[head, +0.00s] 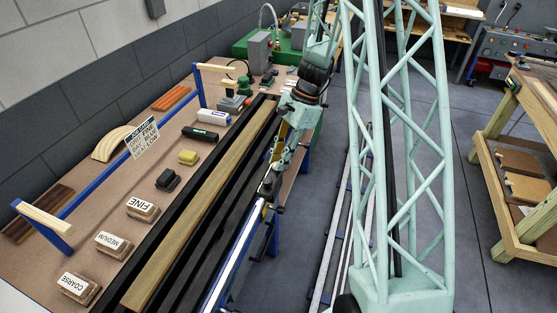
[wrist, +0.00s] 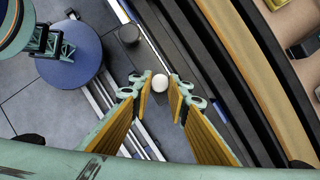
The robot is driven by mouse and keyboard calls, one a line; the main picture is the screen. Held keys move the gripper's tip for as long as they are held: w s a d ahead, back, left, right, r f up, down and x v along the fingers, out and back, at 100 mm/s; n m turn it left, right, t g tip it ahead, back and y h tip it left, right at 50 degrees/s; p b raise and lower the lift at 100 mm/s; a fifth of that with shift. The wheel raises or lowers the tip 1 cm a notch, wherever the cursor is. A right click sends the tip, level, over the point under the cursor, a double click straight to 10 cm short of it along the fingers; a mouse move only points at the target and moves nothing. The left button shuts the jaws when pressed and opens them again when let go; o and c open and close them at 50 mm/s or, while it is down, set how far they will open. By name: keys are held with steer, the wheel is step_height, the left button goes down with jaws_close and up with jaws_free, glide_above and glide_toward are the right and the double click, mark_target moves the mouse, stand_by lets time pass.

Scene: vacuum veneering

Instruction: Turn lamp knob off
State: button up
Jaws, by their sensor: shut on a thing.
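A white round knob (wrist: 160,82), which I take to be the lamp knob, sits between my gripper's fingertips (wrist: 161,88) in the wrist view. The yellow-padded fingers are closed on it from both sides. In the head view my gripper (head: 268,198) is low at the right edge of the long workbench, and the knob cannot be made out there. A white strip (head: 236,262), possibly the lamp, runs along the bench's front edge near the gripper.
A dark round knob (wrist: 129,34) stands just beyond the fingertips, apart from them. Sanding blocks marked FINE (head: 141,207), MEDIUM (head: 113,244) and COARSE (head: 76,286) lie on the bench (head: 95,222). A wooden cart (head: 520,180) stands at the right across open floor.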

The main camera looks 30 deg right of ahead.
steer(key=n, duration=0.1)
steer(key=n+g+p, duration=0.1)
steer(key=n, duration=0.2)
steer(key=shift+w+n+g, duration=0.25)
steer(key=shift+n+g, duration=0.15)
steer(key=n+g+h+p, duration=0.1)
steer(key=n, duration=0.3)
steer(key=shift+w+a, duration=0.1)
steer(key=shift+a, duration=0.05)
steer(key=n, duration=0.2)
steer(key=n+g+h, duration=0.1)
steer(key=n, duration=0.2)
steer(key=shift+w+a+h, duration=0.1)
steer(key=shift+a+h, duration=0.05)
steer(key=shift+h, duration=0.15)
steer(key=shift+a+n+g+h, duration=0.1)
steer(key=shift+n+g+h, duration=0.4)
steer(key=shift+n, duration=1.2)
steer(key=o, duration=0.8)
steer(key=shift+o, duration=0.2)
steer(key=shift+r, duration=0.15)
